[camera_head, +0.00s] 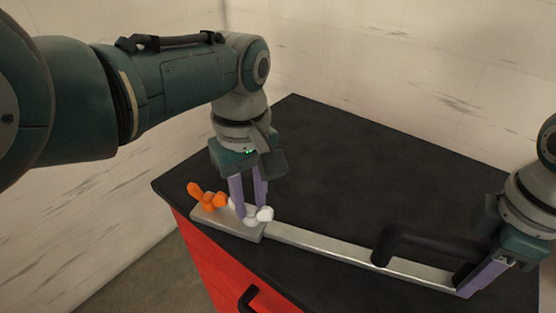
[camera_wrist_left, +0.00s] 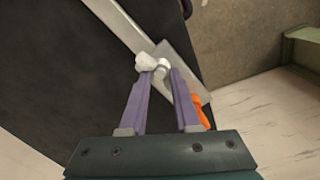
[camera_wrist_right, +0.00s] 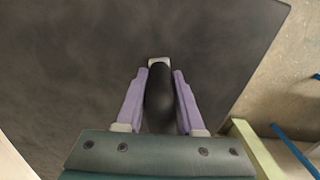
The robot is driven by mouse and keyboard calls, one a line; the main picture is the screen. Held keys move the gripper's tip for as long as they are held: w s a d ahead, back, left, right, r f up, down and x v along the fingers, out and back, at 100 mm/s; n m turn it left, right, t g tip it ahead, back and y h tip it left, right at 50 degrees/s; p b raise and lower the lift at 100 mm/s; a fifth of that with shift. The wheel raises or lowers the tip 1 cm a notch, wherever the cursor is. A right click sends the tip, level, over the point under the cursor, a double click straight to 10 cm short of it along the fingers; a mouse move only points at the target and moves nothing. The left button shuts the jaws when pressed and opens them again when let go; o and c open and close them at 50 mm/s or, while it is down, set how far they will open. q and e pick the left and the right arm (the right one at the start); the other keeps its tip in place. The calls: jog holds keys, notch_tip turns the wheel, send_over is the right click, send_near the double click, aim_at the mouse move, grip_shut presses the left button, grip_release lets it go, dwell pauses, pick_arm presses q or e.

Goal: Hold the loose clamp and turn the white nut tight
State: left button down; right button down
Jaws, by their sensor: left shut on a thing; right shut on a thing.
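The clamp seems to be the long silver bar (camera_head: 320,247) with a black handle (camera_head: 425,243), joined to or touching the plate. My right gripper (camera_head: 468,285) is shut on the black handle (camera_wrist_right: 159,95) at the right end.
An orange winged nut (camera_head: 205,197) stands on the plate just left of the white nut. The black worktop (camera_head: 330,150) is clear behind the bar. Its front edge drops to a red cabinet (camera_head: 210,265) with a black pull (camera_head: 248,298). A pale wall stands behind.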

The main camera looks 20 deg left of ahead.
aim_at(251, 211)
pick_arm(q)
jog(key=shift+s+m, duration=0.1)
jog(key=shift+m, duration=0.9)
jog(key=c, duration=0.8)
grip_release()
jog(key=shift+r, duration=0.15)
jog(key=shift+r, duration=0.25)
notch_tip(251, 211, up, 11)
